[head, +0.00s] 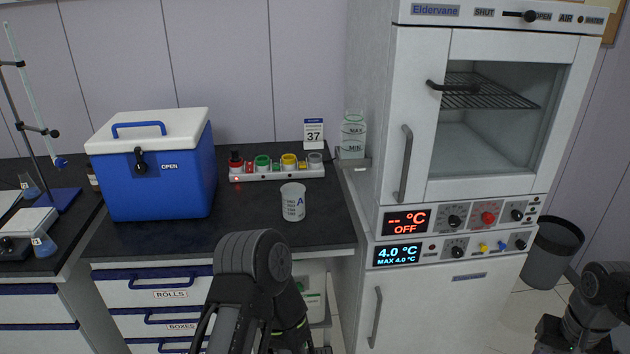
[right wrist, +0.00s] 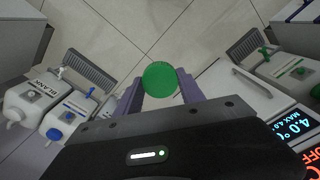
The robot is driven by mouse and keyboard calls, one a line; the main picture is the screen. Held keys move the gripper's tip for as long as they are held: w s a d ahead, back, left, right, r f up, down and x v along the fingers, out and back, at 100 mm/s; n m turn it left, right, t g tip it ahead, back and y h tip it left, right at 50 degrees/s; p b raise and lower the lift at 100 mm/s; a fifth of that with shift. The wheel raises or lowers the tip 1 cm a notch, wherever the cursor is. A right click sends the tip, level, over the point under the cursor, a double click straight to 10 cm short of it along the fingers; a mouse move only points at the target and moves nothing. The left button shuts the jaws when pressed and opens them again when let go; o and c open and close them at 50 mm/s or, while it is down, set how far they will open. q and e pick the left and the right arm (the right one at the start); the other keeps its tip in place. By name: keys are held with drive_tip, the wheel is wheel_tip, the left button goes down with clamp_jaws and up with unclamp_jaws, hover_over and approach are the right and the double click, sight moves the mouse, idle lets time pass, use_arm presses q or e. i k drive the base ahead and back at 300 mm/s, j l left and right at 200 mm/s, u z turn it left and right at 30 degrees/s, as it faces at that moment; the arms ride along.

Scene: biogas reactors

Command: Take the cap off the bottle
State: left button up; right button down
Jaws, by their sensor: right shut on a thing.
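A round green cap (right wrist: 160,79) is between the purple fingers of my right gripper (right wrist: 161,92) in the right wrist view, and the gripper is shut on it. The cap is seen from its top face; whether a bottle is under it is hidden. In the head view, part of my right arm shows at the lower right, but its fingers and the cap cannot be made out. My left arm stands in the lower middle of the head view, and its gripper is out of the picture.
A clear bottle (head: 352,138) stands beside the white oven (head: 396,70). On the bench are a blue cooler (head: 185,180), a beaker (head: 293,205) and a strip (head: 275,174) with coloured pieces.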

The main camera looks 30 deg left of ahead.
sight(353, 129)
drive_tip(key=u, duration=1.85)
drive_tip(key=i+u, duration=0.25)
drive_tip(key=i, duration=1.6)
